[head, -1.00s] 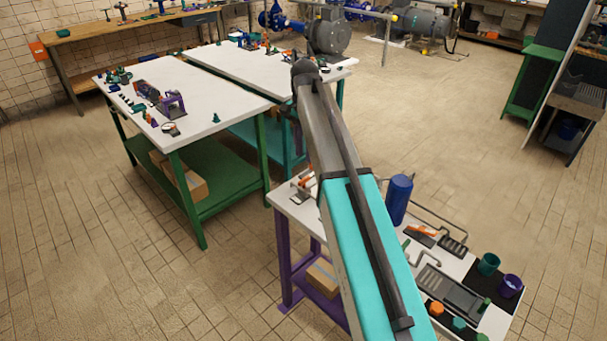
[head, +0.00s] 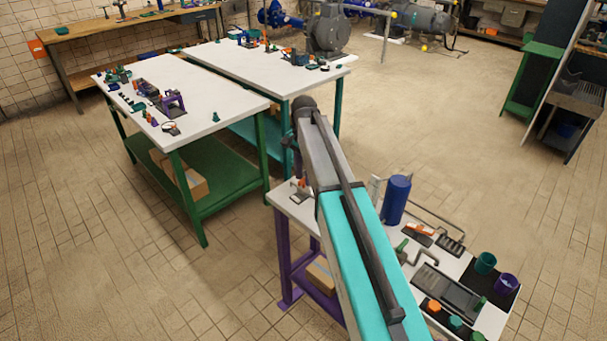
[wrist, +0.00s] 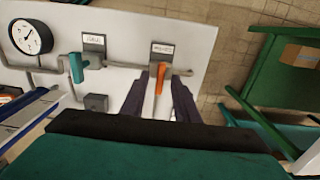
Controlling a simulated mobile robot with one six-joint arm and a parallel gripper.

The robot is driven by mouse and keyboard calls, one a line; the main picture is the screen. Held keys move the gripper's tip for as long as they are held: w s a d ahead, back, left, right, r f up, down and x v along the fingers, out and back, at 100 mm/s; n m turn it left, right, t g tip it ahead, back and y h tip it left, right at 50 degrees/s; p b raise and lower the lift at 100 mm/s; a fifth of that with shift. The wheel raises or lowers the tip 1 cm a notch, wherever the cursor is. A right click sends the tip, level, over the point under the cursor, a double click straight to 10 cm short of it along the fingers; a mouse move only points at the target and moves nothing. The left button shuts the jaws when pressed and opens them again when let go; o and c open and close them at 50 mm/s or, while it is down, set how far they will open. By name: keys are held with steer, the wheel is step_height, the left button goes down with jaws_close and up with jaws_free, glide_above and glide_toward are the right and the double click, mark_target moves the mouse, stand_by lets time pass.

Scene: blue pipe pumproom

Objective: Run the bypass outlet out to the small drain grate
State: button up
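In the wrist view a white surface carries an orange lever (wrist: 161,73) under a small label. In the head view my gripper is mostly hidden by the arm, near the left end of the purple-legged table (head: 287,207). A small dark grate (head: 452,246) lies on that table, with a larger grate (head: 447,291) in front. The label is too small to read.
A teal lever (wrist: 76,67) and a round gauge (wrist: 31,37) stand left of the orange lever. A blue cylinder (head: 396,198), a bent grey pipe (head: 425,258) and cups (head: 485,263) are on the table. The green-legged table (head: 215,125) is close on the left.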

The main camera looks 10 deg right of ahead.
jaws_close()
stand_by(0.5)
steer(key=n+p, duration=0.1)
steer(key=n, duration=1.1)
steer(key=shift+p, duration=0.4)
steer(key=n, duration=0.6)
steer(key=shift+w, duration=0.1)
